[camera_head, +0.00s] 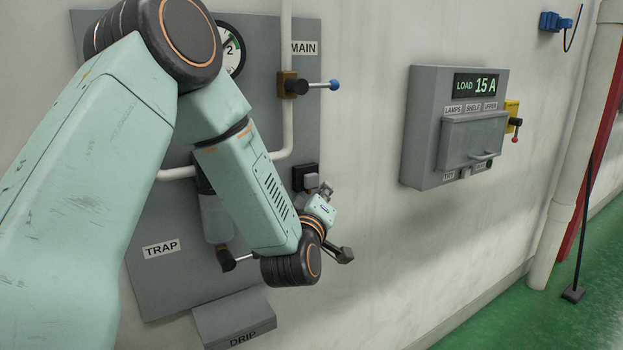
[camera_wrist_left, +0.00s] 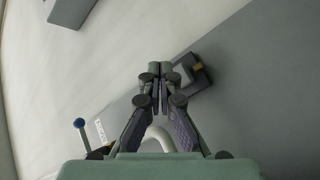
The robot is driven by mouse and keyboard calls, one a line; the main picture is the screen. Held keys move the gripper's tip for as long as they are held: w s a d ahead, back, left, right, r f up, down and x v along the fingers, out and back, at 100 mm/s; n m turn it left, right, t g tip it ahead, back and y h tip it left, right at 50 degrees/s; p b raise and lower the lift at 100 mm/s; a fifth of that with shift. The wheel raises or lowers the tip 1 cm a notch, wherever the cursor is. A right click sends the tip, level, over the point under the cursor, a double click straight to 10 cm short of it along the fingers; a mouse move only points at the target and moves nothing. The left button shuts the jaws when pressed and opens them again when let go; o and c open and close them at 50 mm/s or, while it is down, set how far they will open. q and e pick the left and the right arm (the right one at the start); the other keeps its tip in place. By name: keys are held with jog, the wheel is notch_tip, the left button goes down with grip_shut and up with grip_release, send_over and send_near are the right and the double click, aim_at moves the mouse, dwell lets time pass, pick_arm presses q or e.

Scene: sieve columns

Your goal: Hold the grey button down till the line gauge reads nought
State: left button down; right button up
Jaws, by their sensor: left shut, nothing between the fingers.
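The line gauge (camera_head: 232,48) is a round white dial on the grey wall panel at the upper left of the head view. My arm hides part of it; a "2" and a green arc show, but I cannot see its needle clearly. The small grey button (camera_head: 311,181) shows at a dark housing (camera_head: 304,171) on the panel's right edge. The housing also shows in the wrist view (camera_wrist_left: 203,78). My left gripper (camera_head: 325,188) is shut and empty, its fingertips (camera_wrist_left: 160,68) close beside the housing. I cannot tell whether they touch the button. My right gripper is out of view.
A MAIN valve lever with a blue knob (camera_head: 334,84) sticks out above the button. A TRAP label (camera_head: 161,248) and a DRIP tray (camera_head: 235,318) are lower. A grey load box (camera_head: 425,130) reading 15 A hangs to the right. Bare wall lies between.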

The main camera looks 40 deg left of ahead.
aim_at(311, 181)
pick_arm(q)
jog(key=shift+w+a, duration=0.45)
jog(key=shift+a, duration=0.3)
dwell(0.3)
dwell(0.4)
jog(key=shift+a, duration=0.15)
jog(key=shift+w+a+p, duration=0.2)
jog(key=shift+a+p, duration=0.05)
jog(key=shift+p, duration=0.05)
